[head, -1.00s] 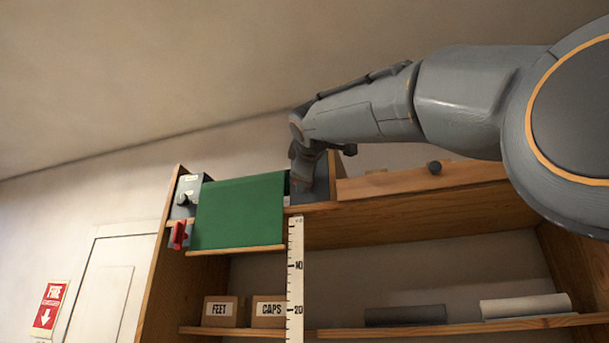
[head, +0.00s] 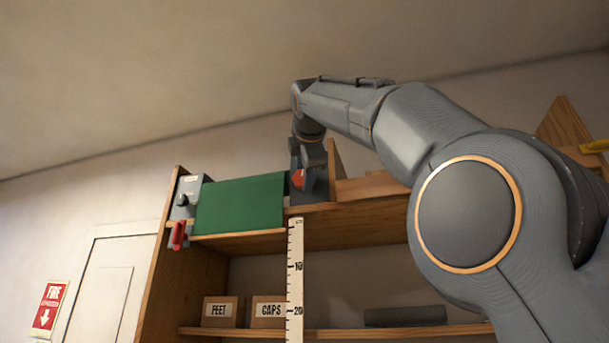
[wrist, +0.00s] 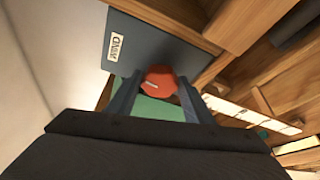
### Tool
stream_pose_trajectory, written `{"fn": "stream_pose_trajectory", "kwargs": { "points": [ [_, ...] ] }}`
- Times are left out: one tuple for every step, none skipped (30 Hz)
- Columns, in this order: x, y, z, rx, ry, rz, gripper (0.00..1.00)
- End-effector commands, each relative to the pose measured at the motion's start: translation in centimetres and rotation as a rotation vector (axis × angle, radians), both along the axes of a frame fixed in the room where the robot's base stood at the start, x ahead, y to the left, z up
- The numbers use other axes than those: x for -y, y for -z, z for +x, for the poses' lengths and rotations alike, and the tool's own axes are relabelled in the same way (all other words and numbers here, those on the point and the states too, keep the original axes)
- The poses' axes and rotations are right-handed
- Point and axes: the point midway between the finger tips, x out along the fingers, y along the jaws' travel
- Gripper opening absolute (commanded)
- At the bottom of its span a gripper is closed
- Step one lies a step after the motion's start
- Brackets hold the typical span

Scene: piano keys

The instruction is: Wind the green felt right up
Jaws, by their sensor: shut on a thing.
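The green felt (head: 240,203) hangs as a sheet at the top of the wooden shelf unit, with a wooden bar (head: 238,235) along its lower edge. My gripper (head: 299,180) is at the right end of the felt, shut on a red knob (wrist: 162,82). The wrist view shows the knob between my two fingers, below a grey plate with a label reading WIND (wrist: 115,47). Part of the green felt (wrist: 155,108) shows behind the knob. A white ruler (head: 295,275) with marks hangs just right of the felt.
Boxes marked FEET (head: 221,313) and CAPS (head: 268,312) and a dark roll (head: 405,316) are on the lower shelf. A fire sign (head: 48,305) is on the left wall.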

Motion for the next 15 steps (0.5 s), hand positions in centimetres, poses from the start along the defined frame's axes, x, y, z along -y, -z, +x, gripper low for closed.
{"fn": "stream_pose_trajectory", "kwargs": {
  "points": [
    [0.03,-0.06,-0.01,0.000,0.001,-0.003,0.24],
    [0.04,-0.05,-0.01,-0.001,0.001,-0.004,0.24],
    [0.04,-0.04,-0.01,-0.001,0.001,-0.006,0.24],
    [0.04,-0.04,-0.01,-0.001,0.001,-0.006,0.24],
    [0.04,-0.03,-0.01,-0.002,0.001,-0.007,0.24],
    [0.05,-0.03,-0.02,-0.002,0.001,-0.007,0.24],
    [0.05,-0.03,-0.02,-0.002,0.001,-0.007,0.24],
    [0.05,-0.02,-0.01,-0.002,0.001,-0.007,0.24],
    [0.05,-0.02,-0.01,-0.002,0.001,-0.007,0.24],
    [0.05,-0.02,-0.01,-0.002,0.001,-0.006,0.24],
    [0.05,-0.02,-0.01,-0.002,0.001,-0.006,0.24],
    [0.05,-0.02,-0.01,-0.002,0.001,-0.006,0.24],
    [0.05,-0.02,-0.01,-0.002,0.001,-0.006,0.48],
    [0.05,-0.02,-0.01,-0.002,0.001,-0.006,0.53],
    [0.05,-0.02,-0.01,-0.002,0.001,-0.006,0.60]
  ]
}}
